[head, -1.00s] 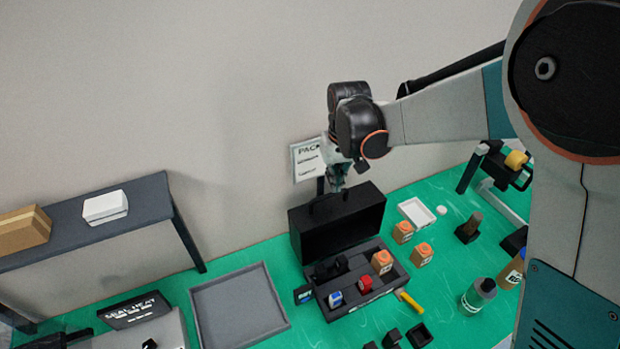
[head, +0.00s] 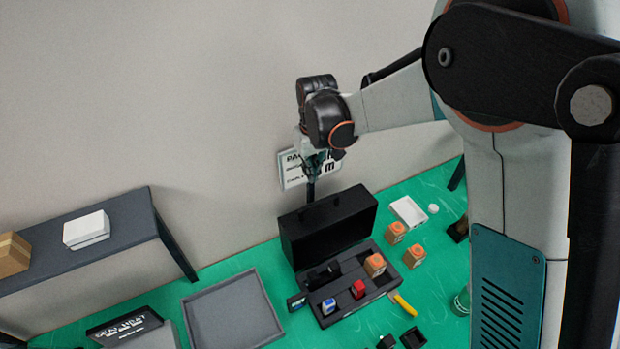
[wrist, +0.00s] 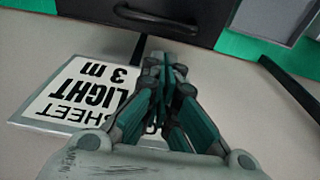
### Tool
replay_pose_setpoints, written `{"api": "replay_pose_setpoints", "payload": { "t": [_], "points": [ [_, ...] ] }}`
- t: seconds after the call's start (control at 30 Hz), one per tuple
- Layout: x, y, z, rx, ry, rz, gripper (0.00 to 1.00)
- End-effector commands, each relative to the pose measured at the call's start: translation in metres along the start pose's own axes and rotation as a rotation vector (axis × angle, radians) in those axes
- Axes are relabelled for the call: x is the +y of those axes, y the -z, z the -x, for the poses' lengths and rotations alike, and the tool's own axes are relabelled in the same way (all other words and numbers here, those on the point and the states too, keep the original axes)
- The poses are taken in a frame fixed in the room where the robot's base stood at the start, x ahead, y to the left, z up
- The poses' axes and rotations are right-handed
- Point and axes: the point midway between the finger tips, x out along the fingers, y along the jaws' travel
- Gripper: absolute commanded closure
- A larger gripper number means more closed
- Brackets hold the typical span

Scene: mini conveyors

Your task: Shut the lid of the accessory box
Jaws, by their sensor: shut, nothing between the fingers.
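The accessory box (head: 352,318) is a dark case on the green table. Its black lid (head: 330,228) stands open, upright along the box's back edge. Inside the box lie an orange block, a red item, a blue-and-white item and a black piece. My gripper (head: 312,185) is shut and empty, behind and just above the lid's top edge. In the wrist view, my gripper (wrist: 163,98) points toward the lid's dark outer face (wrist: 205,12), which carries a handle (wrist: 155,20). Whether the fingertips touch the lid cannot be told.
A sign (head: 294,172) stands behind the lid, close to my gripper. An empty grey tray (head: 190,310) lies left of the box. A dark shelf (head: 130,215) is at the left.

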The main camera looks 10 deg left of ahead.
Motion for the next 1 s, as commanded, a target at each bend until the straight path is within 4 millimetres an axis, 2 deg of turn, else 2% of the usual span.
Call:
{"api": "replay_pose_setpoints", "payload": {
  "t": [0.5,0.7,1.0],
  "points": [
    [0.000,0.000,-0.080,0.000,0.000,0.000,1.00],
    [0.000,0.000,-0.093,0.000,0.000,0.000,1.00],
    [0.000,-0.001,-0.094,0.000,0.000,-0.001,1.00]
  ]
}}
